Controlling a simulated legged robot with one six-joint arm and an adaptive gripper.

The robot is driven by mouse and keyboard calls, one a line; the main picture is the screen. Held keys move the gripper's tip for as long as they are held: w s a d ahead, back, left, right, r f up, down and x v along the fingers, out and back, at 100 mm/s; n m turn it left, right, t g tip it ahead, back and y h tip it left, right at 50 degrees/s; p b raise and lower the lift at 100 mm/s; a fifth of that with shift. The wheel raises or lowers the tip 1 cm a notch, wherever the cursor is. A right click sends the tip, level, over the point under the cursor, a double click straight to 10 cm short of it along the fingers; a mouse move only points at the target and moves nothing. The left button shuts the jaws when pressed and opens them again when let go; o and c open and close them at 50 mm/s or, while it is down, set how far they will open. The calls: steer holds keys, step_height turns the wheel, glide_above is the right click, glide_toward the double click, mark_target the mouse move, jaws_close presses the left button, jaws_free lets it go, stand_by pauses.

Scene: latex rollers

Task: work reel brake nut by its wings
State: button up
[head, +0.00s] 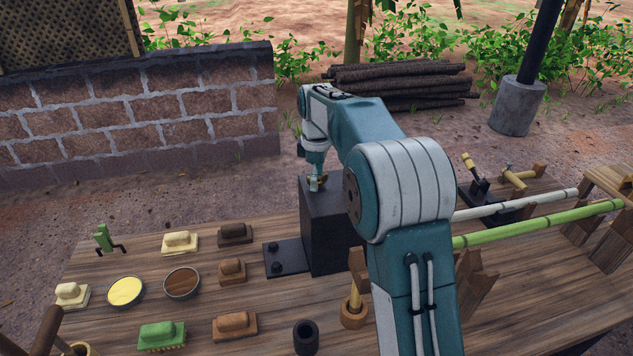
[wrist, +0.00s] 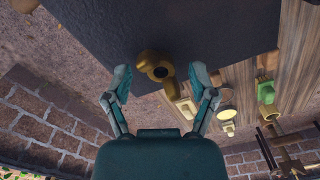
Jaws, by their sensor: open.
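The brass-coloured brake nut (wrist: 152,62) shows in the wrist view with rounded wings and a dark round hole or end in its middle. It is at the dark block (wrist: 215,35), near the block's edge. My gripper (wrist: 160,80) is open, one finger to the left of the nut and one to the right, with gaps on both sides. In the head view my gripper (head: 316,183) is over the top of the dark block (head: 332,235). The nut is a small brassy patch there, mostly hidden by the fingers.
The wooden bench (head: 210,245) holds several brushes, a yellow dish (head: 125,291), a brown dish (head: 182,282) and a green clamp-like tool (head: 105,239) left of the block. A green pole (head: 540,223) and a pale pole lie to the right. A brick wall (head: 140,115) stands behind.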

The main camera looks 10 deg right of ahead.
step_height(320, 180, up, 10)
steer(key=r, duration=0.1)
steer(key=s+r+m+t, duration=0.1)
steer(key=s+r+m, duration=0.2)
steer(key=s+r, duration=0.35)
steer(key=s+f+m+t, duration=0.1)
steer(key=s+f+m, duration=0.2)
steer(key=s, duration=0.6)
steer(key=s+f+m+t, duration=0.2)
steer(key=s+f+m, duration=0.1)
steer(key=s, duration=0.7)
steer(key=s+f+m+t, duration=0.1)
steer(key=s+f+m, duration=0.3)
steer(key=s, duration=0.5)
steer(key=shift+s+f+t, duration=0.3)
steer(key=shift+s+f, duration=0.05)
steer(key=shift+f, duration=0.5)
